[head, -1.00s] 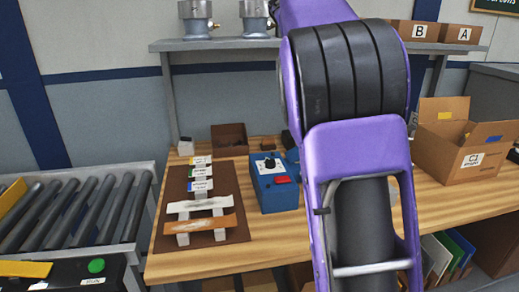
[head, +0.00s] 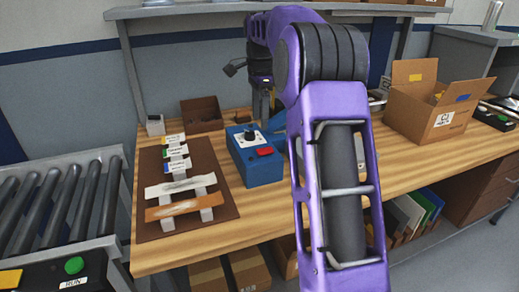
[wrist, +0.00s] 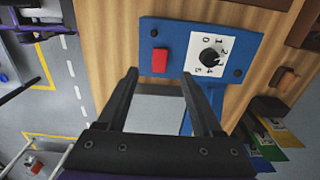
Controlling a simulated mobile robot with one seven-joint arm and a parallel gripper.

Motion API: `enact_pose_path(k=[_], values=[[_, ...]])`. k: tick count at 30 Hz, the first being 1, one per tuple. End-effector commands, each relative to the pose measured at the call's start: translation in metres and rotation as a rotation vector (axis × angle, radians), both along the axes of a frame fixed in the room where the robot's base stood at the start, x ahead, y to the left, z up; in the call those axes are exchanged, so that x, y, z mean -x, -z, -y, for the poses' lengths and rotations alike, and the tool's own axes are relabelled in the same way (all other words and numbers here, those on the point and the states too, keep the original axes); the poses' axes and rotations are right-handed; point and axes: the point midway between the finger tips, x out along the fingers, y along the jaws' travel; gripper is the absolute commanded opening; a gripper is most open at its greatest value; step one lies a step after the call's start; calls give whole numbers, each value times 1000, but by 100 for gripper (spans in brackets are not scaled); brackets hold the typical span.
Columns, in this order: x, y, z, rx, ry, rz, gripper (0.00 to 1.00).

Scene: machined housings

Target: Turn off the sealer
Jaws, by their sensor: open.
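The sealer (head: 262,172) is a blue box on the wooden bench, left of my arm in the head view. Its top has a white dial plate with a black knob (head: 249,135) and a red rocker switch (head: 264,151). In the wrist view the sealer's blue face (wrist: 185,35) lies beyond my fingertips, with the red switch (wrist: 160,60) nearly between them and the numbered dial (wrist: 210,57) to the right. I cannot tell exactly where the knob points. My gripper (wrist: 160,80) is open and empty. In the head view it (head: 264,108) hangs behind the sealer, partly hidden.
A brown board (head: 222,206) with strips and labelled packets lies left of the sealer. A brown bin (head: 202,115) stands behind it. An open carton (head: 412,118) is on the right. A roller conveyor (head: 62,200) adjoins the bench's left end.

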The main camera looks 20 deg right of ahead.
Motion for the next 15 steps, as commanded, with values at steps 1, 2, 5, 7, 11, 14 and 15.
enact_pose_path(k=[1,2,5,7,11,14,15], values=[[1,15,0,-1,-1,-3,68],[1,22,0,-1,-1,-3,68],[1,44,0,-1,0,-3,68],[1,57,0,-1,0,-2,68],[1,78,0,0,-2,-1,68],[0,89,0,1,-1,0,68],[0,93,0,1,-1,0,68]])
